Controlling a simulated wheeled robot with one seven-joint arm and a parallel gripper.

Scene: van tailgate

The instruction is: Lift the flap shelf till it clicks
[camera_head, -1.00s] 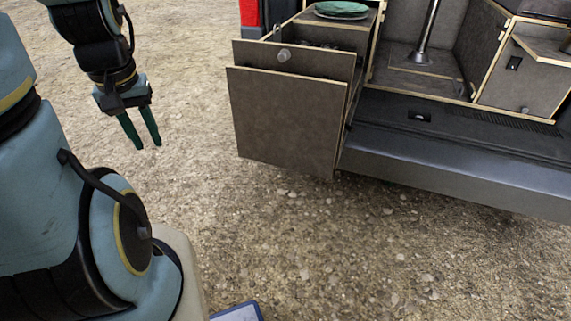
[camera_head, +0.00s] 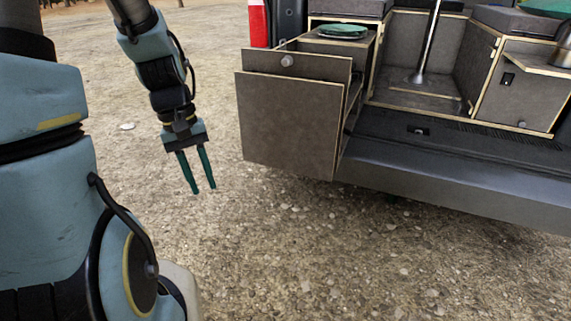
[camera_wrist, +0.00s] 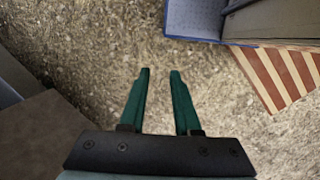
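A large brown panel (camera_head: 287,122) with pale edges hangs upright at the front of the pulled-out unit at the van's left. A smaller board (camera_head: 300,64) with a round grey knob stands above it. At the far right a small ledge (camera_head: 530,60) juts from a cabinet front, with a metal pot at its outer end. I cannot tell for sure which of these is the flap shelf. My gripper (camera_head: 200,191) points down, left of the large panel and apart from it. In the wrist view my gripper (camera_wrist: 159,73) is open, with nothing between its green fingers.
The van's dark sill (camera_head: 450,180) runs along the right. A green plate (camera_head: 342,31) sits on top of the left unit. The wrist view shows a blue object (camera_wrist: 195,18) and a striped mat (camera_wrist: 283,75) on the gravel. Gravel before the van is open.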

